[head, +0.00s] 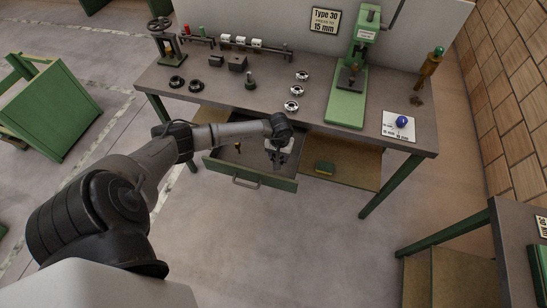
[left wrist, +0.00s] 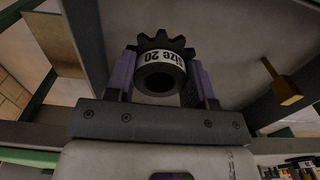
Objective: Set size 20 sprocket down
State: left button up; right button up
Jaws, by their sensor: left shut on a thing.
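The size 20 sprocket (left wrist: 160,68) is dark and toothed, with a round bore and a white "size 20" label. It shows in the left wrist view between the two purple-padded fingers of my left gripper (left wrist: 158,80), which is shut on it. In the head view my left gripper (head: 279,157) hangs over the open drawer (head: 247,171) at the front of the workbench (head: 225,98). The sprocket is too small and covered there to make out. Whether it touches the drawer floor I cannot tell. My right gripper is not in view.
A small brass-coloured piece (head: 238,148) is in the drawer's left part. On the bench are two black rings (head: 186,84), a dark upright part (head: 251,83), three bearings (head: 297,90), a green press (head: 345,105) and a card with a blue knob (head: 402,121). A sign (head: 325,19) reads "Type 30", "15 mm".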

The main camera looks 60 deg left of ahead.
aim_at(274, 158)
pick_arm(q)
jog(key=shift+s+a+f, duration=0.25)
jog(key=shift+a+f, duration=0.15)
jog(key=shift+a, duration=0.15)
jog(key=shift+s+a+f, duration=0.2)
jog(key=shift+a+f, duration=0.2)
jog(key=shift+a, duration=0.15)
notch_tip(274, 158, down, 4)
jog(key=shift+r, duration=0.15)
jog(key=shift+f, duration=0.2)
jog(key=shift+f+b, duration=0.1)
jog(key=shift+b, duration=0.2)
jog(key=o, duration=1)
